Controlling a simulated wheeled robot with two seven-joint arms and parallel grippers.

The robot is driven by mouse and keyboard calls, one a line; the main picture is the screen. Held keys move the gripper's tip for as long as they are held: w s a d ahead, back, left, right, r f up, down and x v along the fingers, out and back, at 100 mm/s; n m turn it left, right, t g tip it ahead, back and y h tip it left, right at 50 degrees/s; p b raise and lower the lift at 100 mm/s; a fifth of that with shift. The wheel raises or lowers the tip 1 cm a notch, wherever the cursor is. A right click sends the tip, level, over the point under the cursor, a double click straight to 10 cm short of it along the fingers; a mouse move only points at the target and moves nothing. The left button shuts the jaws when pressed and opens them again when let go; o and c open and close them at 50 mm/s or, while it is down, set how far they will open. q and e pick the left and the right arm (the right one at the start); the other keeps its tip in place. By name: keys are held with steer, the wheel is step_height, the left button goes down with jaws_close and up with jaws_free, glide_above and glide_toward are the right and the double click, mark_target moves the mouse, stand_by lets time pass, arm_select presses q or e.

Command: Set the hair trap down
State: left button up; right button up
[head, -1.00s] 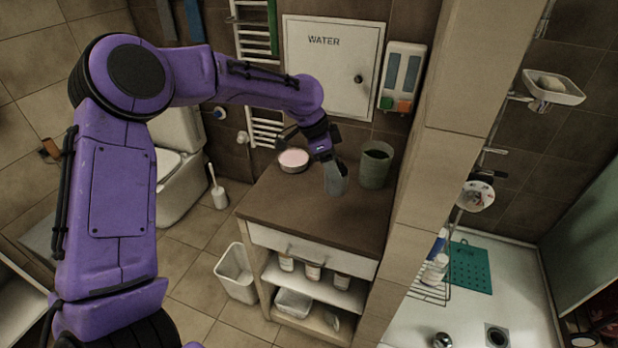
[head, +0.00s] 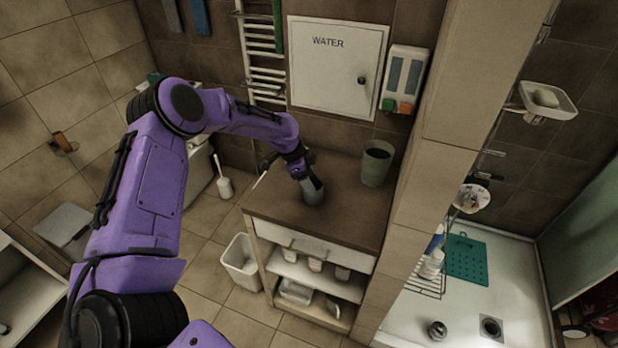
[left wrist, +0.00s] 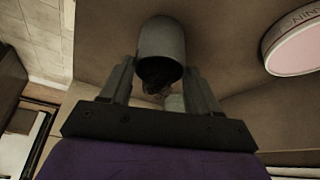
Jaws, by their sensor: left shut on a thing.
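My left gripper (head: 303,174) reaches down over the brown counter and is shut on the hair trap (head: 313,193), a small grey cup-like cylinder. In the left wrist view the hair trap (left wrist: 162,42) sits between my two fingers (left wrist: 160,85), with its dark open end towards the camera. In the head view it is low over the counter top (head: 345,215), slightly tilted. I cannot tell whether its lower end touches the counter. My right gripper is not in view.
A grey-green tumbler (head: 375,166) stands on the counter's back right, by the tiled pillar (head: 412,205). The counter's front and right are clear.

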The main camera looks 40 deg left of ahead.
arm_select(q)
steer(key=shift+f, duration=0.2)
steer(key=o, duration=1.3)
steer(key=shift+r, duration=0.25)
steer(key=shift+a+r, duration=0.1)
steer(key=shift+r, duration=0.2)
steer(key=b+v, duration=0.2)
steer(key=v, duration=0.9)
steer(key=shift+r, duration=0.15)
steer(key=shift+s, duration=0.15)
